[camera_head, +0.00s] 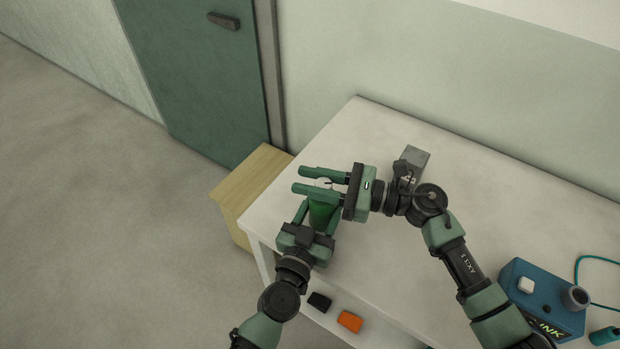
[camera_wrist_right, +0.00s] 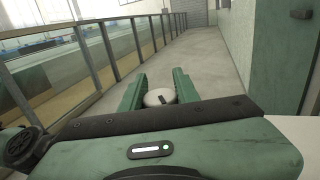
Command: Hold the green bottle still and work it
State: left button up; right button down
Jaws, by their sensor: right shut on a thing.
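The green bottle (camera_head: 321,213) stands near the left end of the white table, with a whitish top (camera_head: 323,183) that has a small dark part on it. My left gripper (camera_head: 318,214) comes from below with a finger on each side of the bottle's body and looks closed on it. My right gripper (camera_head: 298,179) reaches in from the right, above the left one, and is shut on the whitish top between its long green fingers. The top also shows between these fingers in the right wrist view (camera_wrist_right: 159,97). The bottle's lower part is hidden by my left gripper.
A grey block (camera_head: 416,157) stands behind my right wrist. A black block (camera_head: 319,302) and an orange block (camera_head: 350,321) lie near the front edge. A blue box (camera_head: 515,273) with a cable is at the right. A wooden cabinet (camera_head: 240,189) adjoins the table's left end.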

pick_arm(q)
jog(key=shift+d, duration=0.1)
pick_arm(e)
jog(key=shift+s+d+f+n+g+h, duration=0.1)
jog(key=shift+s+n+g+h, duration=0.35)
jog(key=shift+n+g, duration=1.55)
jog(key=shift+s+d+r+n+g+h, duration=0.1)
jog(key=shift+s+n+g+h, duration=0.35)
jog(key=shift+n+g, duration=1.55)
jog(key=shift+s+d+f+n+g+h, duration=0.2)
jog(key=shift+n+g+h, duration=0.5)
jog(key=shift+g, duration=2.5)
jog(key=shift+s+a+r+n, duration=0.1)
jog(key=shift+s+n, duration=0.05)
jog(key=shift+n, duration=0.15)
jog(key=c, duration=1)
grip_release()
jog(key=shift+c, duration=0.2)
jog(key=shift+r, duration=0.15)
notch_tip(320, 180, up, 10)
